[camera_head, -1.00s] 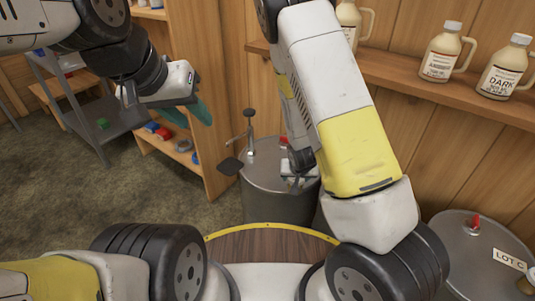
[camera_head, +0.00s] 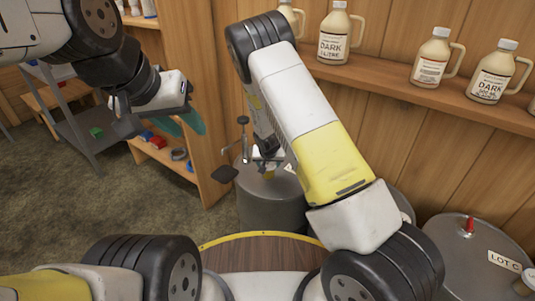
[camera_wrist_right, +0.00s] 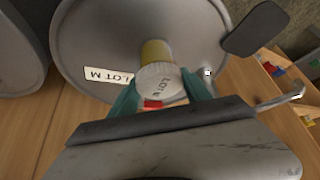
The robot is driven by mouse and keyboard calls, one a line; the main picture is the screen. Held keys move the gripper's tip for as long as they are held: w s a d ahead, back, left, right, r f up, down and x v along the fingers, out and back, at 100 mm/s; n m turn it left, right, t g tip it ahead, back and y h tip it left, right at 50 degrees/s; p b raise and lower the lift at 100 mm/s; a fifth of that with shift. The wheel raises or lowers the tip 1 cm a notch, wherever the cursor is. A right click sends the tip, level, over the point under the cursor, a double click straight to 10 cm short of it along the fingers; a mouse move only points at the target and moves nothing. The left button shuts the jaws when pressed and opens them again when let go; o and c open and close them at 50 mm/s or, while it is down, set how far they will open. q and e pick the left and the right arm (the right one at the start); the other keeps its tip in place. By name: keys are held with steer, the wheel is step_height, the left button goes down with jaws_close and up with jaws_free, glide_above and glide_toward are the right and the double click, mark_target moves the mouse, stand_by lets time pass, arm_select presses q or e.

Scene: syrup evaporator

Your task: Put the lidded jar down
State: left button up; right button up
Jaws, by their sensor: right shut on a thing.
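In the head view my right gripper (camera_head: 266,158) is small above the same drum (camera_head: 268,205), and the jar is mostly hidden. My left gripper (camera_head: 188,121) is empty beside the wooden shelf unit; its jaw gap is unclear.
A second drum (camera_head: 470,250) labelled "LOT C" is at right, with a red-handled fitting. Several cream jugs (camera_head: 432,58) line the wall shelf. A wooden shelf unit (camera_head: 205,150) is at left.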

steer(key=shift+f, duration=1.2)
steer(key=shift+f, duration=0.2)
steer(key=o, duration=1.6)
